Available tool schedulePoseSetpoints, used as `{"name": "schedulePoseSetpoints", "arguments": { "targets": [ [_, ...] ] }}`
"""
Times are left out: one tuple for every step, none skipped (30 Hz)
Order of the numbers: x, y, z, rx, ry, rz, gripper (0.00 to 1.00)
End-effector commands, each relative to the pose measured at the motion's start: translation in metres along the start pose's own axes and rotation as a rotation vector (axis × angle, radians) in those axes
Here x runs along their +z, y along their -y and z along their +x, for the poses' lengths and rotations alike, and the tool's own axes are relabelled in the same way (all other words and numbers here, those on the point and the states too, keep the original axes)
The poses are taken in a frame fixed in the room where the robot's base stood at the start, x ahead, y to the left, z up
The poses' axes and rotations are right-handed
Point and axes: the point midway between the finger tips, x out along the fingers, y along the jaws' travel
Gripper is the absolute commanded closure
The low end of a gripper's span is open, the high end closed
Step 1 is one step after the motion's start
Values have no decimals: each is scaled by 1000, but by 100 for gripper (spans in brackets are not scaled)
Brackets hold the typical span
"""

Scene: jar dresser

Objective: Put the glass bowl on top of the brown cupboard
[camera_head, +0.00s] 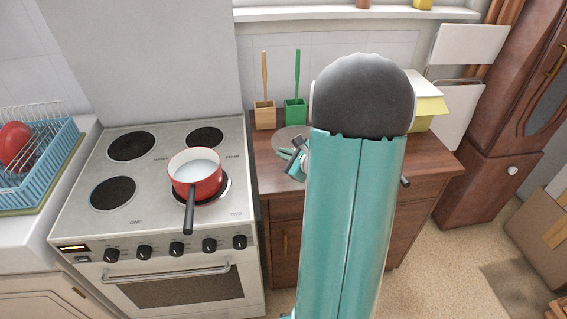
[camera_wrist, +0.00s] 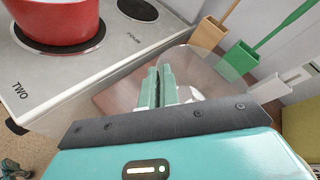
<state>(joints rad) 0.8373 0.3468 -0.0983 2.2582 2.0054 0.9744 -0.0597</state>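The glass bowl (camera_head: 284,137) shows as a see-through grey round shape over the brown cupboard (camera_head: 435,155), beside the stove. In the wrist view the clear bowl (camera_wrist: 205,68) surrounds the area of my fingertips. My gripper (camera_head: 294,160) is at the bowl's near side, partly hidden by my arm. In the wrist view my gripper's (camera_wrist: 164,72) two teal fingers are close together, with the bowl's thin wall seemingly between them. I cannot tell whether the bowl's base touches the cupboard top.
The stove (camera_head: 130,222) is just left, with a red pot (camera_head: 196,178) whose handle points forward. An orange holder (camera_head: 264,115) and a green holder (camera_head: 295,111) stand at the cupboard's back. A yellow box (camera_head: 428,108) is at right. A tall brown cabinet (camera_head: 485,185) stands farther right.

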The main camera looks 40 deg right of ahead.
Motion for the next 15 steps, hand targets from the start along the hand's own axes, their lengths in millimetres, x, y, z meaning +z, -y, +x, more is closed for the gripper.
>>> {"name": "schedulePoseSetpoints", "arguments": {
  "targets": [
    [-3, -1, 5, 2, 1, -1, 100],
    [-4, -1, 7, 1, 2, -2, 100],
    [-5, -2, 9, 0, 2, -2, 100],
    [-6, -2, 10, 0, 2, -2, 100],
    [-7, -2, 11, 0, 2, -2, 100],
    [-9, -2, 14, 0, 2, -1, 100],
    [-11, -2, 16, 0, 2, -1, 100],
    [-13, -4, 18, 1, 1, 0, 100],
    [-19, -8, 20, 2, 1, 1, 100],
    [-23, -10, 21, 2, 0, 2, 100],
    [-27, -13, 23, 2, 0, 2, 100],
    [-31, -16, 24, 2, 0, 1, 100],
    [-33, -17, 25, 2, 0, 1, 100],
    [-34, -18, 26, 1, 1, 0, 100],
    [-35, -18, 26, 0, 2, -2, 100]
  ]
}}
